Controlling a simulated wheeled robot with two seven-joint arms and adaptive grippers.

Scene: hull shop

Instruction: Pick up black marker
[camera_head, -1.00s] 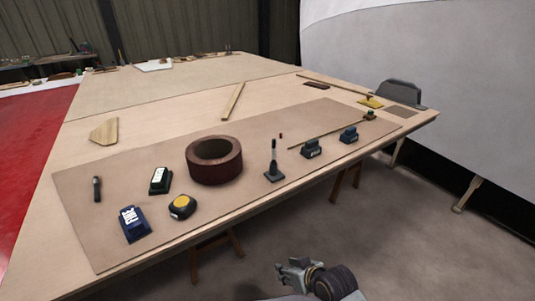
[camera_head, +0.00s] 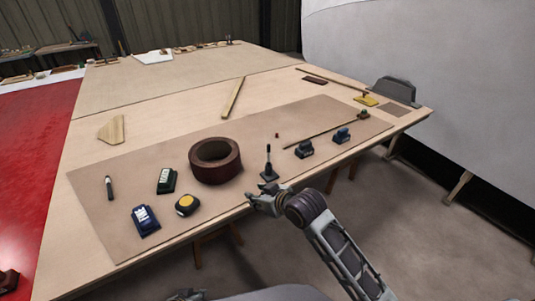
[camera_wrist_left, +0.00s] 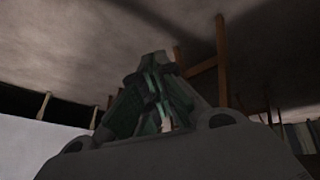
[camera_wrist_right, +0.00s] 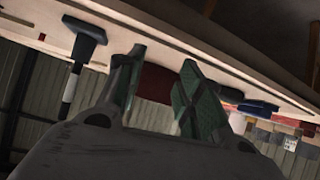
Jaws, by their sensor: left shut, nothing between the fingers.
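A dark marker (camera_head: 109,187) lies at the left end of the brown mat, apart from both grippers. A second pen-like thing (camera_head: 268,158) stands upright in a dark stand at the mat's front edge; it also shows at the upper left of the right wrist view (camera_wrist_right: 71,84). My right gripper (camera_head: 254,201) is just in front of the table edge, close to this stand. In the right wrist view its fingers (camera_wrist_right: 158,82) are apart and empty. My left gripper (camera_wrist_left: 154,64) is shut and empty below table height.
On the brown mat (camera_head: 120,232) are a dark red ring (camera_head: 238,168), a green-black block (camera_head: 166,181), a navy block (camera_head: 146,221), a yellow-topped tape measure (camera_head: 187,205) and two blue blocks (camera_head: 304,149) (camera_head: 341,135). A thin rod (camera_head: 318,133) lies behind.

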